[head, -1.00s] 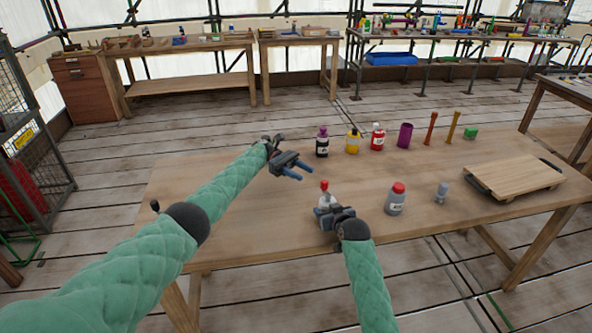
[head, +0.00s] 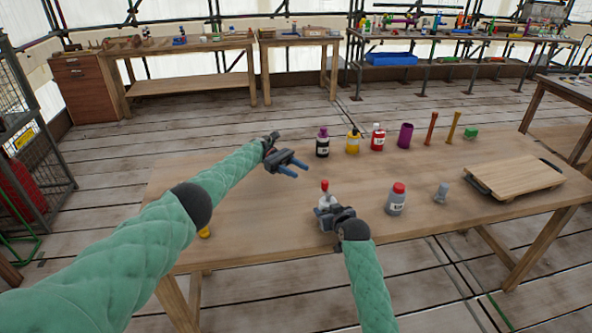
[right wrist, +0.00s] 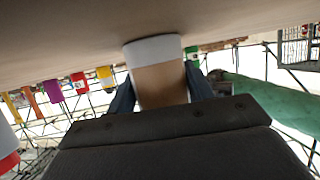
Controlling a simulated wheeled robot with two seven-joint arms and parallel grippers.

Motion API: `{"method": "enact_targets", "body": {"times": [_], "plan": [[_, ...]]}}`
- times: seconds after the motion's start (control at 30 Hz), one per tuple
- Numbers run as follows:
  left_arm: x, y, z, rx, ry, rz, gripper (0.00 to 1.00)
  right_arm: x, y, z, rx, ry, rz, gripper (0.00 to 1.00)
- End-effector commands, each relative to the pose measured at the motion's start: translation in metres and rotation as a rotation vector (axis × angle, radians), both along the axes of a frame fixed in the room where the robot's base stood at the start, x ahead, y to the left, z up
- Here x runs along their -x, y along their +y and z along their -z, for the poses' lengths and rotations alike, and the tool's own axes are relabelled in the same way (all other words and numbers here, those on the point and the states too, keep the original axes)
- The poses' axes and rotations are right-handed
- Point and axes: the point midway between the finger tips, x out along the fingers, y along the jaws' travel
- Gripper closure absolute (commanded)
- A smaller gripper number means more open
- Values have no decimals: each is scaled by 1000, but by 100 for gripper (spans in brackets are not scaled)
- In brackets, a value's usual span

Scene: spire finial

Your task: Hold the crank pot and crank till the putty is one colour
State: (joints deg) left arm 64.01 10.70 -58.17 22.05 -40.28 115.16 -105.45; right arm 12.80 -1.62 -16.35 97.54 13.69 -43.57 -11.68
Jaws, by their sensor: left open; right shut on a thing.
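The crank pot (head: 325,200), a small pale pot with a red knob on top, stands upright near the table's front edge. My right gripper (head: 328,213) is shut on its side. In the right wrist view, the pot (right wrist: 160,82) sits between the two fingers, with a white band and a tan section; the visible tan looks even. The full contents are hidden. My left gripper (head: 299,168) is open and empty, above the table, behind and left of the pot, apart from it.
A dark bottle (head: 322,144), yellow bottle (head: 353,141), red bottle (head: 377,138) and purple cup (head: 405,136) stand behind. A wooden board (head: 515,178) lies right.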

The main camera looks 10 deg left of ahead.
Motion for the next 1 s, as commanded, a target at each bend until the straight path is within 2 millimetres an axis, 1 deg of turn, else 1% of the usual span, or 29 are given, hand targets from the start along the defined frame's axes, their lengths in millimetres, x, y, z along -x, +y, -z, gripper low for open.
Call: {"method": "enact_targets", "body": {"times": [0.3,0.33,0.43,0.47,0.8,0.87,1.0], "plan": [[0,0,0,0,0,0,58,0,0,1,0,1,0,74],[0,0,0,0,0,0,58,0,0,1,0,1,0,46],[0,0,0,0,0,0,58,0,0,1,0,1,0,27],[0,0,0,0,0,0,58,0,0,1,0,1,0,23],[0,0,0,0,0,0,58,2,-1,-1,0,0,0,23],[0,0,0,0,0,0,58,6,-3,-2,0,0,0,23],[0,0,0,0,0,0,58,22,-11,-9,0,0,0,23]]}}
